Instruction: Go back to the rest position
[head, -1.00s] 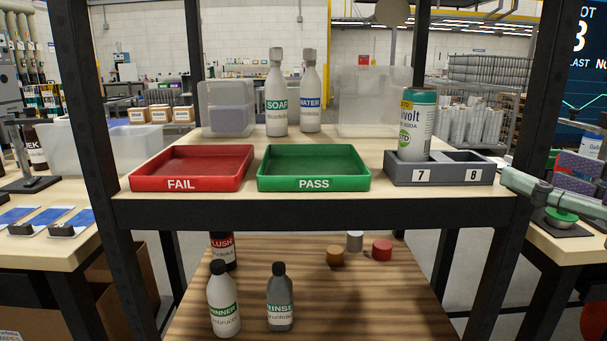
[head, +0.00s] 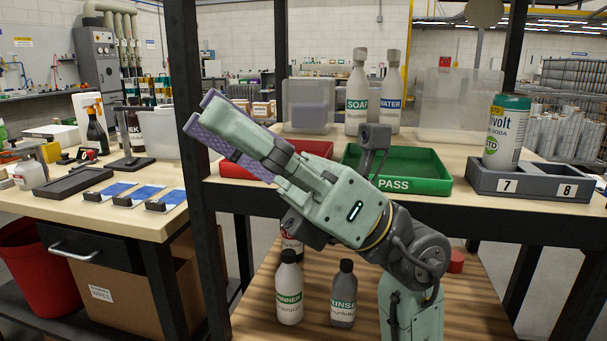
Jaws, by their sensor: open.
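My arm crosses the middle of the head view in front of the shelf. My gripper (head: 218,125), with purple finger pads, points up and to the left beside the shelf's front left post. It is open, and I see nothing held in it. The red FAIL tray (head: 236,166) and the left part of the green PASS tray (head: 425,170) are partly hidden behind my arm. A white and green can (head: 504,138) stands upright in slot 7 of the grey holder (head: 482,180). Slot 8 looks empty.
Black shelf posts (head: 187,60) stand close to my gripper. SOAP (head: 358,95) and WATER (head: 390,98) bottles stand at the back of the shelf. THINNER (head: 289,290) and RINSE (head: 343,298) bottles stand below. A side table (head: 100,220) is at the left.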

